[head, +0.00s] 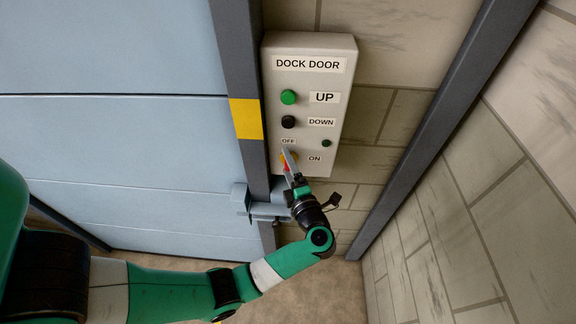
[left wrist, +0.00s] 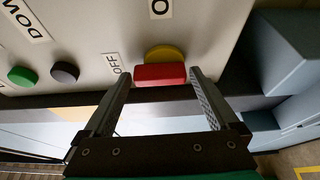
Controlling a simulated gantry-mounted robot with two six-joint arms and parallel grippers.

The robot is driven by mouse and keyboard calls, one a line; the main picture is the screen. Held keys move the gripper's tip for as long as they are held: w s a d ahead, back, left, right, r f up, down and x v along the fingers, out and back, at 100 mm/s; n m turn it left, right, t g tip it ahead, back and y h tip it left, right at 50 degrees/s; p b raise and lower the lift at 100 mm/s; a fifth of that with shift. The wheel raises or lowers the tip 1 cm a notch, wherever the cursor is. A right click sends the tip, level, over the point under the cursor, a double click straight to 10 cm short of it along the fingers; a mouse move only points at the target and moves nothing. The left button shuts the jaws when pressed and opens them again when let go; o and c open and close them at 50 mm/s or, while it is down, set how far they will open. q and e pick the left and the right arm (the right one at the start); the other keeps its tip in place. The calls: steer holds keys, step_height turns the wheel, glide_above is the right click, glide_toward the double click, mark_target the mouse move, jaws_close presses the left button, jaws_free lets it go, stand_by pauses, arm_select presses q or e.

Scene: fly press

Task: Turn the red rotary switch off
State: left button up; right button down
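The red rotary switch (head: 287,168) sits on a yellow base low on the dock door control box (head: 309,51), between the OFF and ON labels. In the left wrist view its red handle (left wrist: 160,74) lies between my left gripper's fingertips (left wrist: 160,78), with a small gap at each side. My left gripper (head: 289,164) is open around the handle and partly hides the switch in the head view. Which label the handle points to is not clear. My right gripper is not in view.
Above the switch on the box are a green UP button (head: 288,97), a black DOWN button (head: 288,122) and a small green round part (head: 326,143). A dark post with a yellow band (head: 246,119) and a blue door (head: 110,130) stand left. A stone wall (head: 480,200) stands right.

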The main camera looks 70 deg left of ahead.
arm_select(q)
steer(key=d, duration=1.1)
steer(key=shift+s+d, duration=0.3)
steer(key=shift+s, duration=0.1)
